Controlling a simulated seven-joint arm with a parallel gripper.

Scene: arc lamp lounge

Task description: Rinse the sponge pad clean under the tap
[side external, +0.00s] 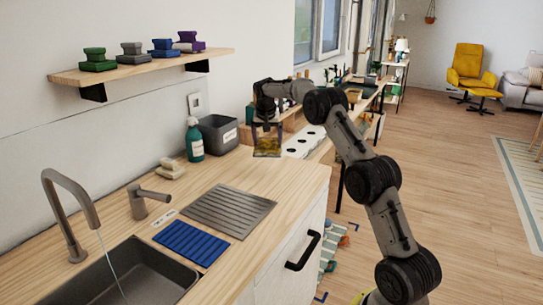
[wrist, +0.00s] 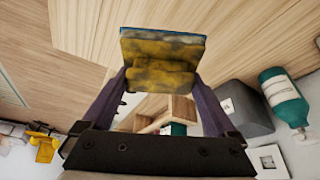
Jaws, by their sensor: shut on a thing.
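The sponge pad (side external: 267,147) is held by my gripper (side external: 266,134) in the air near the far end of the wooden counter, well away from the sink. In the wrist view the pad (wrist: 160,50) sits between the two fingers of my gripper (wrist: 159,82). Its face has mottled yellow-brown patches over grey, with a thin blue edge. The tap (side external: 72,205) is a curved metal spout at the near left. A thin stream of water (side external: 110,262) falls from it into the dark sink (side external: 150,278).
A ribbed metal drainer (side external: 228,211) and a blue ribbed mat (side external: 190,243) lie beside the sink. A teal bottle (side external: 194,140) and a grey bin (side external: 218,134) stand along the wall. A shelf (side external: 150,68) above carries several coloured pad stacks.

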